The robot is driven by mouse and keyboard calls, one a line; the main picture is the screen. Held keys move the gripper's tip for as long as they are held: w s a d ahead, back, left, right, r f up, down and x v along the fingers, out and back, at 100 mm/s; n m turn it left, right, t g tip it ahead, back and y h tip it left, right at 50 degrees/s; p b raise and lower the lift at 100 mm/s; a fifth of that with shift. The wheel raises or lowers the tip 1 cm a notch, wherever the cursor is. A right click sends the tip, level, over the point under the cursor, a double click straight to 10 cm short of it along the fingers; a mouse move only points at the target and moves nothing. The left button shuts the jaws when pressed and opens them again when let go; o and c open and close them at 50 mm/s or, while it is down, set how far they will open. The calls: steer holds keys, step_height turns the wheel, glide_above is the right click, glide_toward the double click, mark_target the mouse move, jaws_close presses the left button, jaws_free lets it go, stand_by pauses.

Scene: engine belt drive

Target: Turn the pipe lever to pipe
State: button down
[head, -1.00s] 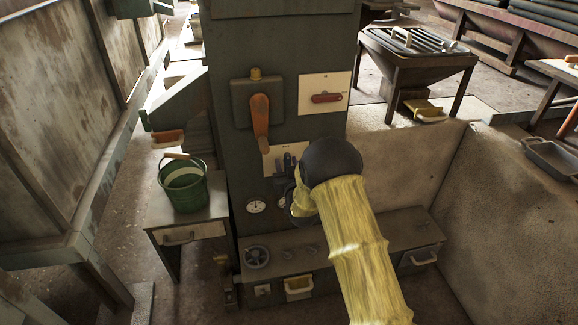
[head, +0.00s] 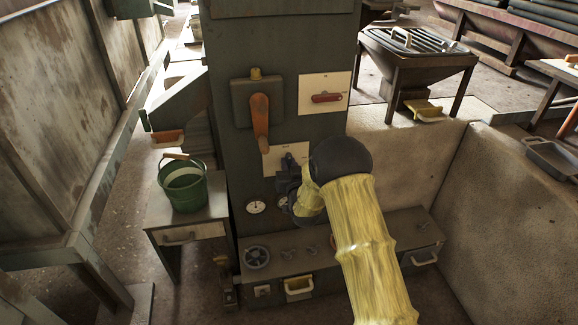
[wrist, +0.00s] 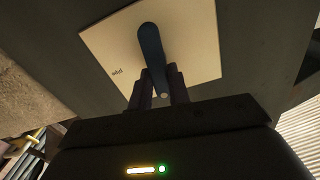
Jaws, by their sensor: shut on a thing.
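The pipe lever (wrist: 151,48) is a dark blue bar on a cream plate (wrist: 200,35) marked "Pipe". In the wrist view its free end lies between the two fingers of my gripper (wrist: 161,84), which is shut on it. In the head view the plate (head: 301,151) sits low on the front of the dark green cabinet. There my gripper (head: 289,170) reaches the plate from below and right, and my wrist hides part of it. The lever shows only as a small dark shape there.
Above the plate are an orange lever (head: 260,118) and a red handle (head: 326,98) on its own plate. Round gauges (head: 256,207) and a ledge with a handwheel (head: 256,257) lie below. A green bucket (head: 186,190) stands on a side table at left.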

steer(key=m+b, duration=0.1)
steer(key=m, duration=0.4)
steer(key=d+m, duration=0.1)
steer(key=m, duration=0.4)
steer(key=f+m+b, duration=0.1)
steer(key=m, duration=0.5)
steer(key=shift+w+d+b, duration=0.15)
steer(key=shift+w+b, duration=0.15)
steer(key=c, duration=1.3)
jaws_free()
steer(key=shift+f, duration=0.1)
steer(key=shift+s, duration=0.1)
